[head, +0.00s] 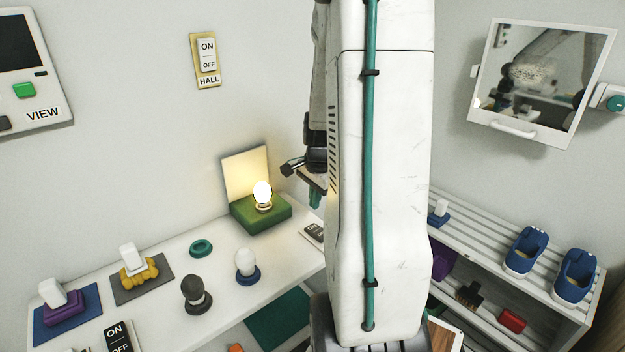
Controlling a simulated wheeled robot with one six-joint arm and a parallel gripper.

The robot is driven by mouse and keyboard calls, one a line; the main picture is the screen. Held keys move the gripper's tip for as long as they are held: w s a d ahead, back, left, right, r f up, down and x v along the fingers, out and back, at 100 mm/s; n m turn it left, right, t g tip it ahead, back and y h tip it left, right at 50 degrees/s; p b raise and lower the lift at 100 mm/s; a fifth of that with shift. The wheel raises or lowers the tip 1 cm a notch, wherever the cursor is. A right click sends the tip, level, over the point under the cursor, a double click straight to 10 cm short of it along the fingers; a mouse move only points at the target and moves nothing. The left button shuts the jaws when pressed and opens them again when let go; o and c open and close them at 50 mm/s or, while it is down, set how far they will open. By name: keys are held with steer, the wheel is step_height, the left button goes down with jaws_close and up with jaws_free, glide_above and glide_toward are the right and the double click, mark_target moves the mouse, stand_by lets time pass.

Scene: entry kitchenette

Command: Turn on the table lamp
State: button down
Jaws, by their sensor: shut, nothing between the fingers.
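The table lamp (261,213) has a green block base, a round bulb (262,192) and a cream panel (245,172) behind it. The bulb glows warm white and lights the panel. A dark rocker switch (314,233) on a pale plate lies on the table to the right of the lamp, partly hidden behind my arm. My gripper (314,196) is shut and empty, above and to the right of the lamp. My arm hides much of it, and it touches nothing that I can see.
An ON/OFF switch (118,337) is at the front left. A HALL switch (207,60) is on the wall. A slatted rack (480,242) holds blue shoes.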

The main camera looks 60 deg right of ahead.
step_height(320, 180, up, 7)
steer(key=w, duration=0.1)
steer(key=shift+d, duration=0.15)
steer(key=shift+r, duration=0.1)
stand_by(0.5)
steer(key=s+a+r+n, duration=0.3)
steer(key=a+n, duration=0.4)
steer(key=a, duration=0.4)
steer(key=s+a+r+n, duration=0.4)
steer(key=a+n, duration=0.3)
steer(key=a, duration=0.4)
steer(key=s+a+r+n, duration=0.3)
steer(key=s+a+n, duration=0.2)
steer(key=a, duration=0.6)
steer(key=shift+s+r+n, duration=0.15)
steer(key=shift+s+n, duration=0.05)
steer(key=shift+n, duration=0.9)
